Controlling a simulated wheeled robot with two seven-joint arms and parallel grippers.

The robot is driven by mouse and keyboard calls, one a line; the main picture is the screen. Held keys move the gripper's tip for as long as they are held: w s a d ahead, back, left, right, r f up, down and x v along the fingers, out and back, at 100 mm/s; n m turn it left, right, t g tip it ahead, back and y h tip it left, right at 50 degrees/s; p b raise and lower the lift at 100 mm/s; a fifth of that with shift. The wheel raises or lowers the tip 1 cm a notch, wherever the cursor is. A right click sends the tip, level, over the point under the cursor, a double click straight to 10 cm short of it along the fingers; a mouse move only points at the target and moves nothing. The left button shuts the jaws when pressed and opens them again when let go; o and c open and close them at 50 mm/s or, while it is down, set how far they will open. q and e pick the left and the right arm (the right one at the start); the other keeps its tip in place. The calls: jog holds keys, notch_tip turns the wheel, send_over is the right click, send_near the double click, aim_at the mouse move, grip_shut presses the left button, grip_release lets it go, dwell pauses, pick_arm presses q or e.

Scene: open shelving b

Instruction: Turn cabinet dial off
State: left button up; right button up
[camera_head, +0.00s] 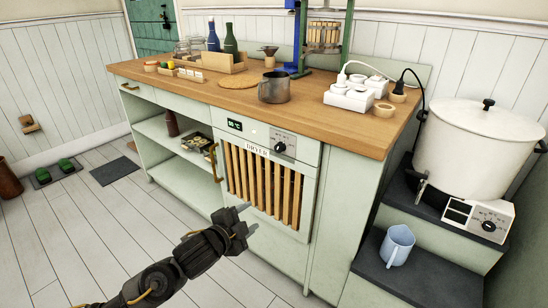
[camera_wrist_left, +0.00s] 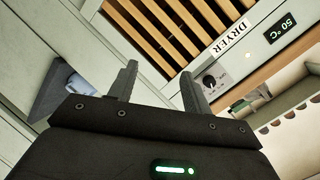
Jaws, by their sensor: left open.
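The cabinet dial (camera_head: 280,147) is a small dark knob on a pale, marked plate at the upper right of the dryer front (camera_head: 232,131). It also shows in the left wrist view (camera_wrist_left: 209,82), just beyond one fingertip. A "DRYER" label and a green "50 °C" display (camera_head: 235,125) sit beside it. My left gripper (camera_head: 244,216) is open and empty, in front of the lower part of the wooden slats, below the dial and apart from it. In the left wrist view the two fingers (camera_wrist_left: 158,82) point toward the dryer front. My right gripper is not in view.
The wooden worktop (camera_head: 330,125) above holds a metal pot (camera_head: 274,87), bottles and white power sockets (camera_head: 350,96). Open shelves (camera_head: 180,140) lie left of the dryer. At right, a large white pot (camera_head: 470,150) and a blue jug (camera_head: 397,245) stand on steps. The floor at front left is clear.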

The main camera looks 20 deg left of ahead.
aim_at(277, 150)
pick_arm(q)
jog(key=w+a+r+m+t+h, duration=0.1)
jog(key=w+r+m+h, duration=0.1)
jog(key=w+r+m, duration=0.3)
jog(key=w+r+m+t+h, duration=0.1)
jog(key=w+r+m+t, duration=0.1)
jog(key=r, duration=0.5)
jog(key=x, duration=0.3)
jog(key=b+x, duration=0.1)
jog(key=x, duration=0.3)
jog(key=b+x, duration=0.1)
jog(key=x, duration=0.2)
jog(key=shift+w+d+f, duration=0.1)
jog(key=shift+w+f, duration=0.25)
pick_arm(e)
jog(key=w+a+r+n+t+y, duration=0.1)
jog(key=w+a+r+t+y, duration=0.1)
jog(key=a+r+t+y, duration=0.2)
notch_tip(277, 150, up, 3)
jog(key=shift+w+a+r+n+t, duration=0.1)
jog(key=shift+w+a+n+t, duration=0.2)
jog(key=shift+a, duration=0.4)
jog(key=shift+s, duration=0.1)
